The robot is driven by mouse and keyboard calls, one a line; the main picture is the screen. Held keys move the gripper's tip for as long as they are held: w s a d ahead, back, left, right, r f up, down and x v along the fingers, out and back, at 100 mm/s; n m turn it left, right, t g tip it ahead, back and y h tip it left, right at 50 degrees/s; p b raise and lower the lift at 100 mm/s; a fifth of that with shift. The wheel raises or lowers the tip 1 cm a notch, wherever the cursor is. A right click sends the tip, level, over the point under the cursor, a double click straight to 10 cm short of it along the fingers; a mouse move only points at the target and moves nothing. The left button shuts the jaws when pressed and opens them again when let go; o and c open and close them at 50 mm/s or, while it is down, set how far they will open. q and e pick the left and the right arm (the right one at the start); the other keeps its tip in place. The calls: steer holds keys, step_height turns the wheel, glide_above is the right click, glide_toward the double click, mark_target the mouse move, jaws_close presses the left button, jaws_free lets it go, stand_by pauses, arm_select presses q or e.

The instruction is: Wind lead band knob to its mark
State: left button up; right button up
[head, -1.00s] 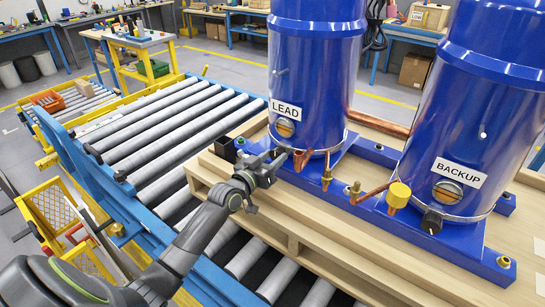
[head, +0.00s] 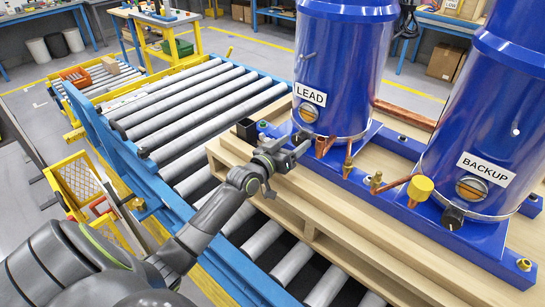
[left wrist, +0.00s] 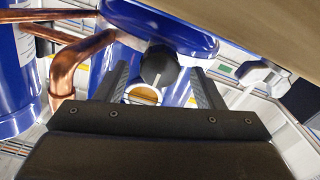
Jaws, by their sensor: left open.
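The blue LEAD compressor (head: 340,75) stands on a blue base on the wooden pallet, with its label (head: 310,94) and a round brass sight glass (head: 308,113) facing me. My left gripper (head: 296,146) is at its foot, just below the sight glass, and hides the lead band knob in the head view. In the left wrist view the black knob (left wrist: 158,65) with a pale mark line shows between the two open fingers (left wrist: 160,88), with gaps on both sides. The sight glass (left wrist: 143,95) shows beyond it. My right gripper is out of view.
The blue BACKUP compressor (head: 470,130) stands at right with its own black knob (head: 453,217). Copper pipes and a yellow cap (head: 420,188) lie between them. The pallet (head: 330,215) rests on a roller conveyor (head: 190,110). A copper pipe (left wrist: 75,65) runs close to the fingers.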

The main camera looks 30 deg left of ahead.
arm_select(q)
steer(key=s+a+p, duration=0.1)
steer(key=s+a, duration=0.1)
steer(key=s, duration=1.4)
steer(key=shift+s+a+p, duration=0.15)
steer(key=shift+s+p, duration=0.1)
steer(key=shift+p, duration=0.05)
